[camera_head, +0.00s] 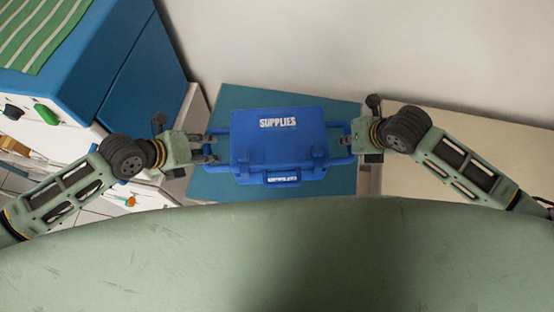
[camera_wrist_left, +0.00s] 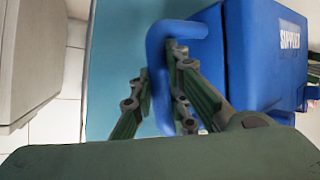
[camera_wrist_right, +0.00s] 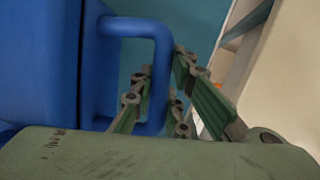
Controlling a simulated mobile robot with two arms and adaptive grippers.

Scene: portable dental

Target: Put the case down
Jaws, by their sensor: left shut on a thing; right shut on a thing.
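A blue case (camera_head: 280,143) labelled "SUPPLIES" shows in the middle of the head view, with a handle on each side and a front latch handle. It is over a teal surface (camera_head: 290,95); I cannot tell whether it touches it. My left gripper (camera_head: 212,147) is shut on the case's left side handle, which also shows in the left wrist view (camera_wrist_left: 157,75). My right gripper (camera_head: 346,142) is shut on the right side handle, seen in the right wrist view (camera_wrist_right: 160,70). The case (camera_wrist_left: 260,60) looks roughly level. Its underside is hidden.
A blue and white cabinet (camera_head: 120,70) with a green striped cloth (camera_head: 40,30) stands at the left. A beige surface (camera_head: 460,150) lies to the right. A pale wall (camera_head: 350,45) is behind. Some teal surface is bare around the case.

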